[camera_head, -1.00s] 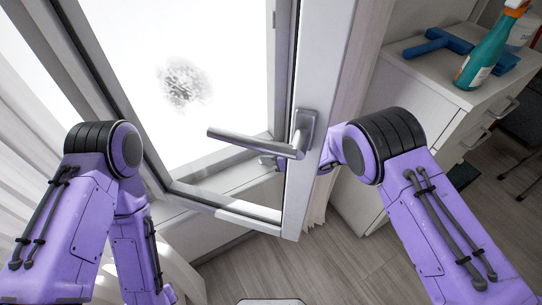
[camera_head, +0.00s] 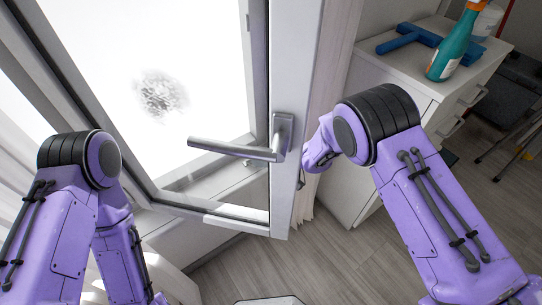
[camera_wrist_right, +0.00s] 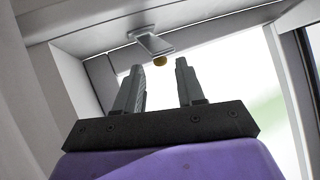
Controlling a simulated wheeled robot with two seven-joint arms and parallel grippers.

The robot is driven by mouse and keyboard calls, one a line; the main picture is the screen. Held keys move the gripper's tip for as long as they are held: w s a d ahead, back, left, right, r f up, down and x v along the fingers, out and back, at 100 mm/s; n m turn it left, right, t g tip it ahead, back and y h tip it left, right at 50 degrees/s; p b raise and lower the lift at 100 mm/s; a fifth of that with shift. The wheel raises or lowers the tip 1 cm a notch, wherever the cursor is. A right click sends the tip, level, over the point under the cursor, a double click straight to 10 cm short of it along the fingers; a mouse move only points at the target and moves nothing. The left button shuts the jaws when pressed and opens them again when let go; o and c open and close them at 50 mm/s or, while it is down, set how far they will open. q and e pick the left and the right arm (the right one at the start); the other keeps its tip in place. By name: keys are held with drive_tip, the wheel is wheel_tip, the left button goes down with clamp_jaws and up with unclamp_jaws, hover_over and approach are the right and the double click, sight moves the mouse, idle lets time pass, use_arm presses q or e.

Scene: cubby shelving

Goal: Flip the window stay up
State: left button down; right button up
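The window stay appears to be the grey metal bracket (camera_wrist_right: 150,42) with a small brass-coloured knob under it, on the window frame in the right wrist view. My right gripper (camera_wrist_right: 160,78) is open and empty. Its two fingers point toward the stay, with a visible gap between them. In the head view the right gripper is mostly hidden behind the sash. A small grey part shows low through the glass (camera_head: 247,163), perhaps the stay. The open window sash (camera_head: 290,60) carries a lever handle (camera_head: 235,149) pointing left. My left gripper is out of sight.
A white drawer cabinet (camera_head: 405,95) stands on the right with a blue squeegee (camera_head: 408,39) and a teal spray bottle (camera_head: 452,50) on top. A dark smudge (camera_head: 162,94) marks the glass. The wooden floor (camera_head: 340,255) in front is clear.

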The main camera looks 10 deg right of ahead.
drive_tip(key=v, duration=0.6)
drive_tip(key=shift+p, duration=0.35)
drive_tip(key=shift+s, duration=0.1)
